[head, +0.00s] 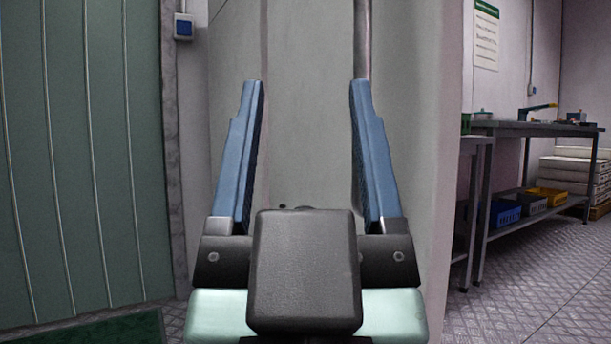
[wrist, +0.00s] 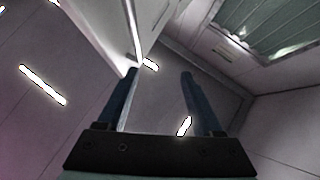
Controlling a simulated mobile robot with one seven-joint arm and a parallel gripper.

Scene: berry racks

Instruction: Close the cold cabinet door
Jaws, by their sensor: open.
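My gripper (head: 307,85) is open, with its two blue fingers upright and wide apart and nothing held between them. In the wrist view my gripper (wrist: 158,75) points up toward the ceiling, also open. A tall pale grey panel (head: 310,130) stands behind the fingers in the head view. A second pale upright face (head: 415,110) is to its right, with a thin vertical edge between them. I cannot tell which of these is the cold cabinet door, how far it is open, or whether a finger touches it. My gripper hides their lower parts.
A green ribbed panel (head: 80,150) fills the left, with a small blue-and-white wall box (head: 183,26) beside it. A metal table (head: 540,127) stands at right, with a blue crate (head: 505,212) and a yellow crate (head: 547,196) below. Floor (head: 540,285) is free at lower right.

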